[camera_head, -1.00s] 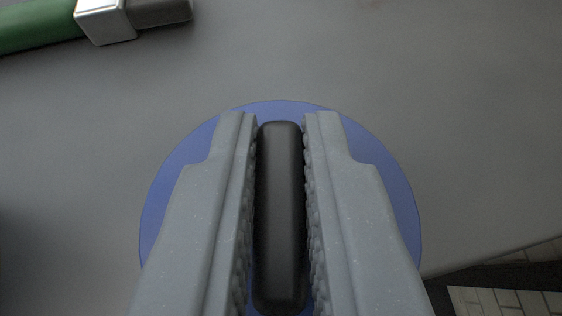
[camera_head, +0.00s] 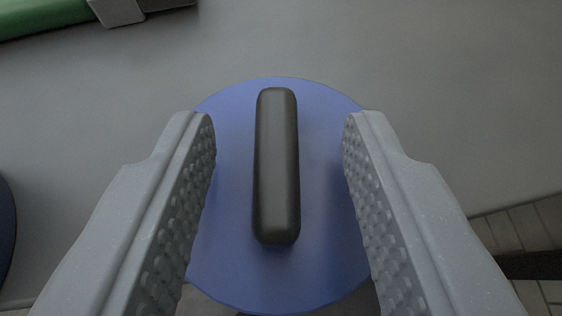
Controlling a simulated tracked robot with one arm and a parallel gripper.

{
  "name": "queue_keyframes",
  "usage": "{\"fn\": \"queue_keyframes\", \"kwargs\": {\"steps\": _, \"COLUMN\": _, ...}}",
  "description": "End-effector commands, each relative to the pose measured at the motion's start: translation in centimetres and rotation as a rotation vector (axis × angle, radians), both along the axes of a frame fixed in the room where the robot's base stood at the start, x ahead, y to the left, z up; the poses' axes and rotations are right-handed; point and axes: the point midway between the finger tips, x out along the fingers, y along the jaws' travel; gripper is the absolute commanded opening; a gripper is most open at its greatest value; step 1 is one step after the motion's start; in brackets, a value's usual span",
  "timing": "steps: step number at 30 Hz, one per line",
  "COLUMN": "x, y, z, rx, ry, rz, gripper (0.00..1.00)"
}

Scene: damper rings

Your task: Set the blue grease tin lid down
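The blue grease tin lid (camera_head: 230,265) is a flat blue disc with a black bar handle (camera_head: 277,165) across its middle. It lies in the centre of the view, over the grey surface (camera_head: 300,50), with its near edge reaching past that surface's near edge. My gripper (camera_head: 280,130) is open, one finger on each side of the handle, with a clear gap on both sides. The fingers touch neither side of the handle. Parts of the lid's left and right rim are hidden behind the fingers.
A green object with a metal and dark end (camera_head: 118,10) lies at the top left. A dark blue rounded thing (camera_head: 5,230) is cut off at the left edge. The grey surface is clear beyond the lid. Tiled floor (camera_head: 530,225) shows at the lower right.

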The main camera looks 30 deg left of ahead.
Motion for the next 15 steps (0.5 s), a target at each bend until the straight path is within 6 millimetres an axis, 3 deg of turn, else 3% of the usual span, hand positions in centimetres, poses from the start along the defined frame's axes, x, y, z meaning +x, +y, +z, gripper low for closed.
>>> {"fn": "queue_keyframes", "kwargs": {"steps": 15, "x": -7.7, "y": -3.8, "z": 4.8, "rx": 0.000, "ry": -0.002, "rz": -0.003, "gripper": 0.37}}
